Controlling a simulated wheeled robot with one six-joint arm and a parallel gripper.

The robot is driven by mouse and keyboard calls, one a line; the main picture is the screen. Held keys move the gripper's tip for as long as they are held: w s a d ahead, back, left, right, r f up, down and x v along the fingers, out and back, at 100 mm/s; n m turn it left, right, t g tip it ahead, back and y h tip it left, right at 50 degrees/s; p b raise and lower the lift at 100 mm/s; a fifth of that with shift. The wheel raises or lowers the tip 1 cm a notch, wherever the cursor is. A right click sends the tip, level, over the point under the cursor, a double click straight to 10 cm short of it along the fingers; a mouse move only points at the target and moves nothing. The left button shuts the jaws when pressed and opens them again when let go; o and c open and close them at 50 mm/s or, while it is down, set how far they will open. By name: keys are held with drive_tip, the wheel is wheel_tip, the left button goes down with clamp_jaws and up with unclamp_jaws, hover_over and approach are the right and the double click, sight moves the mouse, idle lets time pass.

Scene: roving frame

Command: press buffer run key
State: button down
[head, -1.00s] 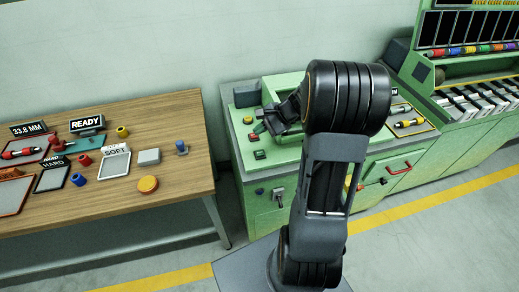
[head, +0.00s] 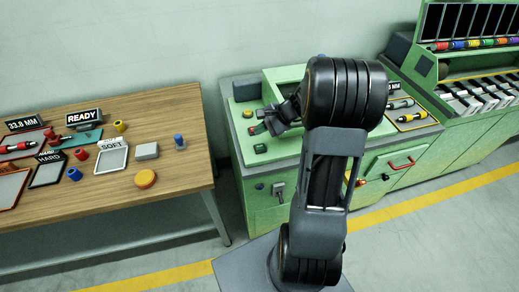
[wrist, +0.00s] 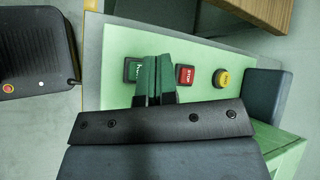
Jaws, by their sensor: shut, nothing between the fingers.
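In the wrist view a green panel carries a dark green key (wrist: 133,70) with a pale, partly hidden label, a red STOP key (wrist: 185,75) and a round yellow button (wrist: 221,78). My gripper (wrist: 157,62) is shut and empty. Its dark green fingers lie between the green key and the STOP key in the picture and overlap the green key's right edge. I cannot tell whether they touch the panel. In the head view the green key (head: 260,148) sits at the machine's front left corner, with my gripper (head: 270,124) just above and right of it.
A rack (head: 470,85) of colored parts stands at the right. My arm hides the machine's middle.

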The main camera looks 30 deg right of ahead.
sight(261, 147)
drive_tip(key=shift+f+b, duration=1.8)
drive_tip(key=shift+f, duration=0.85)
drive_tip(key=shift+f, duration=0.1)
drive_tip(key=shift+f+b, duration=0.3)
drive_tip(key=shift+b, duration=0.05)
drive_tip(key=shift+f+b, duration=0.4)
drive_tip(key=shift+f, duration=0.05)
idle(0.5)
drive_tip(key=shift+r, duration=0.2)
drive_tip(key=shift+r+p, duration=0.65)
drive_tip(key=shift+r, duration=0.05)
drive_tip(key=shift+r, duration=0.1)
drive_tip(key=shift+r+p, duration=1.9)
drive_tip(key=shift+r, duration=0.55)
